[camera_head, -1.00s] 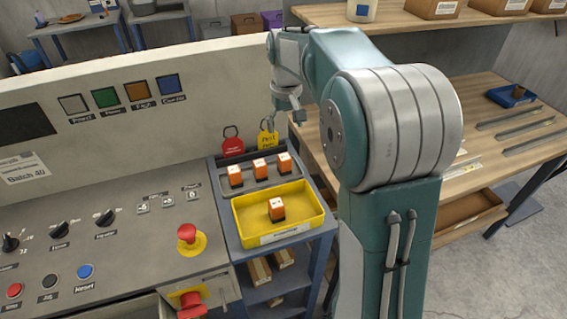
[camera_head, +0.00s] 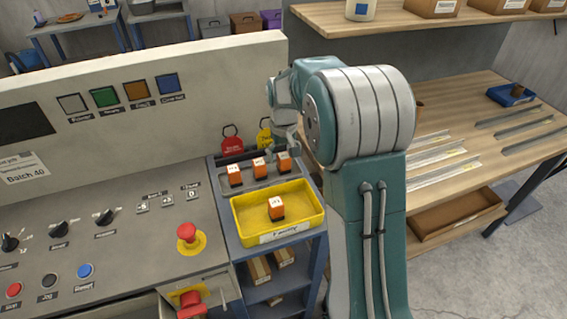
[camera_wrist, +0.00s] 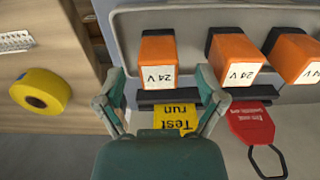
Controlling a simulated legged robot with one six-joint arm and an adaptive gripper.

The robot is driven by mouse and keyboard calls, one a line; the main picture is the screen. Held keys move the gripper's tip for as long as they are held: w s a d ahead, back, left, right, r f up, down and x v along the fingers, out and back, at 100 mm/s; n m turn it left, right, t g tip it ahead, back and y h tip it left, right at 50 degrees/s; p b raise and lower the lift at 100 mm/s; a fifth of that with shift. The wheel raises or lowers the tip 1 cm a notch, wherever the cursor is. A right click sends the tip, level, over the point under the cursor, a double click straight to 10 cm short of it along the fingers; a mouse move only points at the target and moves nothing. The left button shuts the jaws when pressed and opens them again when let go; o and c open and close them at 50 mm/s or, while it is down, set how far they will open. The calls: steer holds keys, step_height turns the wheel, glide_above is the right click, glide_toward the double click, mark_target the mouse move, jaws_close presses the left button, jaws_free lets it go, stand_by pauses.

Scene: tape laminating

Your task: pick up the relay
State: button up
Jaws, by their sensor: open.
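Several orange relays with white labels are in view. Three sit in a row on the grey rack (camera_head: 222,176), including the left relay (camera_head: 235,175), the middle relay (camera_head: 259,167) and the right relay (camera_head: 284,162). Another relay (camera_head: 276,208) sits in the yellow tray (camera_head: 240,231). In the wrist view, a relay marked 24 V (camera_wrist: 158,58) lies ahead of and between the fingers of my gripper (camera_wrist: 162,90), with a second relay (camera_wrist: 233,55) to the right.
A yellow "Test run" tag (camera_wrist: 176,118) and a red tag (camera_wrist: 251,122) hang by the rack. A yellow tape roll (camera_wrist: 42,91) lies on the wooden bench (camera_head: 440,110). The control panel (camera_head: 120,260) with a red emergency button (camera_head: 187,233) stands left.

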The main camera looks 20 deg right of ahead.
steer(key=shift+f, duration=0.45)
jaws_close()
steer(key=shift+r, duration=0.1)
